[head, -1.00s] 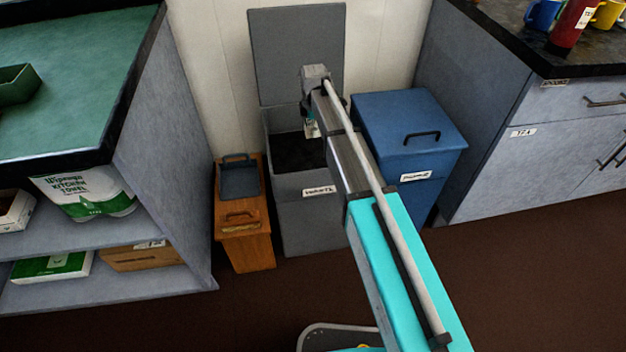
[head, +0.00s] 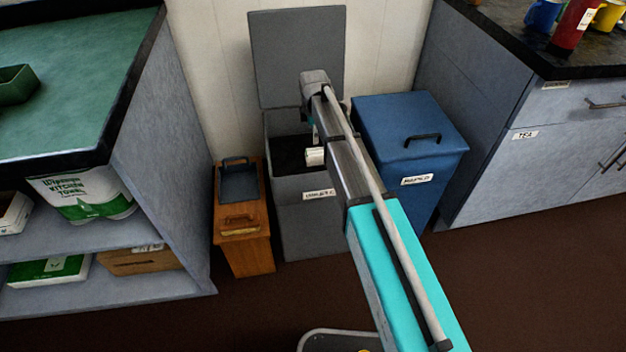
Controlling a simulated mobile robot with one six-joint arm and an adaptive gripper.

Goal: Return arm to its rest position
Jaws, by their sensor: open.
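My arm reaches from the lower right up over the grey open bin (head: 305,215). The bin's lid (head: 297,55) stands raised against the wall. My gripper (head: 316,134) is above the bin's dark opening, mostly hidden by my own arm. It is open; its fingertips are hard to make out. A small whitish cylindrical thing (head: 315,156) shows just below the gripper, over the bin opening. I cannot tell whether it touches the gripper or is falling free.
A blue lidded bin (head: 410,140) stands right of the grey bin, and a small wooden caddy (head: 243,245) stands left. A green-topped counter with shelves (head: 165,170) is at left. A grey cabinet (head: 500,150) is at right. The brown floor (head: 540,285) is clear at lower right.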

